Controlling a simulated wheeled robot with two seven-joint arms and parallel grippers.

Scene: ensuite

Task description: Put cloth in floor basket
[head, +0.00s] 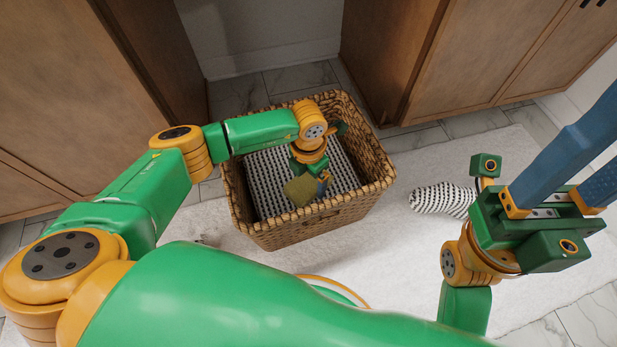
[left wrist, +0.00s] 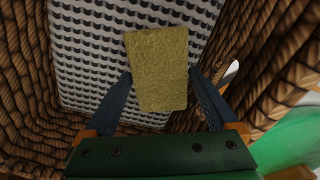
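The woven floor basket (head: 290,236) stands on the floor at the centre of the head view, with a black-and-white patterned inside. The cloth (head: 300,190) is a small olive-yellow, block-like piece. My left gripper (head: 312,184) reaches down into the basket. In the left wrist view the cloth (left wrist: 158,70) lies between the two blue fingertips (left wrist: 160,76), which appear to touch its sides. The patterned bottom is behind it; the gap between cloth and bottom cannot be judged. My right gripper (head: 596,160) is at the right, empty, its fingers apart and its tips out of frame.
A white rug (head: 390,255) lies under and in front of the basket. A black-and-white patterned item (head: 440,198) lies on it to the right. Wooden cabinets (head: 490,60) stand behind at right, and another (head: 70,80) at left. The basket walls surround my left gripper.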

